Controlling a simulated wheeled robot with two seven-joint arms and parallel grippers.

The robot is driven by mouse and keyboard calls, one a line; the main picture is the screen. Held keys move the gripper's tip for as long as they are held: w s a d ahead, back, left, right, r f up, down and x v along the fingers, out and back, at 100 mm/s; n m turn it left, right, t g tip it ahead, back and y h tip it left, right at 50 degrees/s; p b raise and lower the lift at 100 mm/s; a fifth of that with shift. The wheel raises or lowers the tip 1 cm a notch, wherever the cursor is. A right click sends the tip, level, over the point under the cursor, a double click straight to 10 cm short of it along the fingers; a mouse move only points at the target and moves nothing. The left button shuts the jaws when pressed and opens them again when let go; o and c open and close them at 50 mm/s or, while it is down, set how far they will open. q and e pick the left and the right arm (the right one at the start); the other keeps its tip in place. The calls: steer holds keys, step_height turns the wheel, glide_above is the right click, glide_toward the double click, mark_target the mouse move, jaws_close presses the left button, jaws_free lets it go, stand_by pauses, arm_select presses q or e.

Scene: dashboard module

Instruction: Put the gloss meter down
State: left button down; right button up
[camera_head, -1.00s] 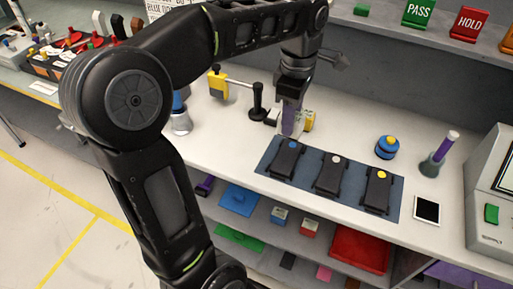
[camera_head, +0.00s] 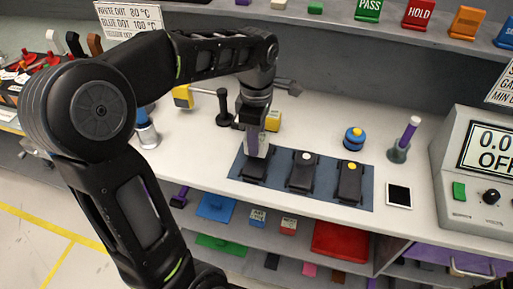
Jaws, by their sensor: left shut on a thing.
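My left gripper (camera_head: 257,143) points down above the blue mat (camera_head: 240,163) and is shut on a small pale grey block, which I take as the gloss meter (camera_head: 259,151). The gripper hides part of it. Its lower end is at the left black part (camera_head: 254,171) on the mat and covers that part's dot; I cannot tell whether they touch. Two more black parts lie beside it, one with a white dot (camera_head: 303,176) and one with a yellow dot (camera_head: 350,184). My right gripper is not in view.
A yellow block (camera_head: 273,122) stands just behind the gripper. A grey instrument (camera_head: 470,165) is at far right.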

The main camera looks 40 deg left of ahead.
arm_select(q)
steer(key=shift+f, duration=1.8)
steer(key=shift+f, duration=0.15)
steer(key=c, duration=0.9)
jaws_free()
step_height(320, 180, up, 12)
steer(key=shift+r+p, duration=0.2)
steer(key=shift+p, duration=0.5)
